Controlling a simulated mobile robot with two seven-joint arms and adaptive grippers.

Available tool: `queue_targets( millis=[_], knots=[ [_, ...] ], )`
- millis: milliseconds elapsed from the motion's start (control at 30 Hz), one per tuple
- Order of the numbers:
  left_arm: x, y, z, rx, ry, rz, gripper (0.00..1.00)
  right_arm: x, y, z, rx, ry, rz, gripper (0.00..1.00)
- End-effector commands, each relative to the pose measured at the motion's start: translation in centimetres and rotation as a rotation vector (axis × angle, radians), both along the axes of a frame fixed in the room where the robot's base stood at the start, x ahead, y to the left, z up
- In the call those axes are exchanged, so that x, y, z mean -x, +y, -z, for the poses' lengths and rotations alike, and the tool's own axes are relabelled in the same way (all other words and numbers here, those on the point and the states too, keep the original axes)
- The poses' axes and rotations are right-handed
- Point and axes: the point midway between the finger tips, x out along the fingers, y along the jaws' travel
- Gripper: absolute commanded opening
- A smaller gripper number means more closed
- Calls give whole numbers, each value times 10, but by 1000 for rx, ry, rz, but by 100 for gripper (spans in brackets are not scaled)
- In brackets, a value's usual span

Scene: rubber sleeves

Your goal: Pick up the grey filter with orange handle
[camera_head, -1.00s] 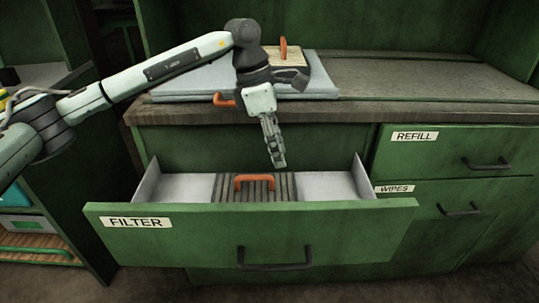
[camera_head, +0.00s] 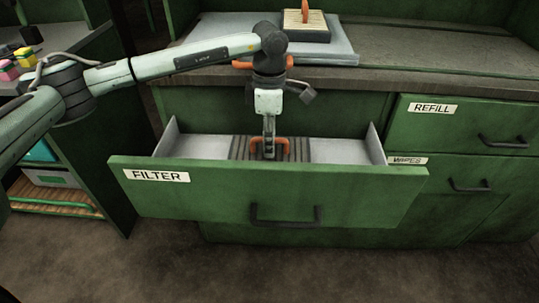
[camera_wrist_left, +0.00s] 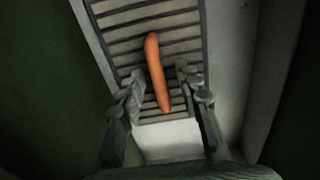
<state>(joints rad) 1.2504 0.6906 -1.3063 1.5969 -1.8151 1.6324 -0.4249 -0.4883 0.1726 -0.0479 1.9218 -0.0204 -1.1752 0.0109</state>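The grey filter (camera_head: 240,148) lies in the open drawer marked FILTER (camera_head: 265,190). It is ribbed, and its orange handle (camera_head: 286,146) stands up from its top. My left gripper (camera_head: 269,150) points down into the drawer at the handle. In the left wrist view my left gripper (camera_wrist_left: 160,85) is open, with one finger on each side of the orange handle (camera_wrist_left: 156,70). Gaps show between the fingers and the handle. The ribbed grey filter (camera_wrist_left: 150,20) lies beneath. My right gripper is not in view.
A grey slab (camera_head: 335,50) lies on the worktop with a wooden block with an orange handle (camera_head: 306,27) on it. Drawers marked REFILL (camera_head: 455,130) and WIPES (camera_head: 450,195) are closed at the right. The drawer has bare room on both sides of the filter.

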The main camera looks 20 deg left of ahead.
Motion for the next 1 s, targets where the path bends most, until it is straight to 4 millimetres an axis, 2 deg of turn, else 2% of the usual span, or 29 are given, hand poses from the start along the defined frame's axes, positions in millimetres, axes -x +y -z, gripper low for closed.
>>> queue_targets(
  millis=[67, 333, 1000],
  knots=[
    [0, 0, 0, 0, 0, 0, 34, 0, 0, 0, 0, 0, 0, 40],
    [0, 0, -1, 1, 0, 0, 0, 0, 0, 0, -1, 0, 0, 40],
    [-1, 0, -4, 2, -2, 0, 0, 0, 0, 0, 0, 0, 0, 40]
  ],
)
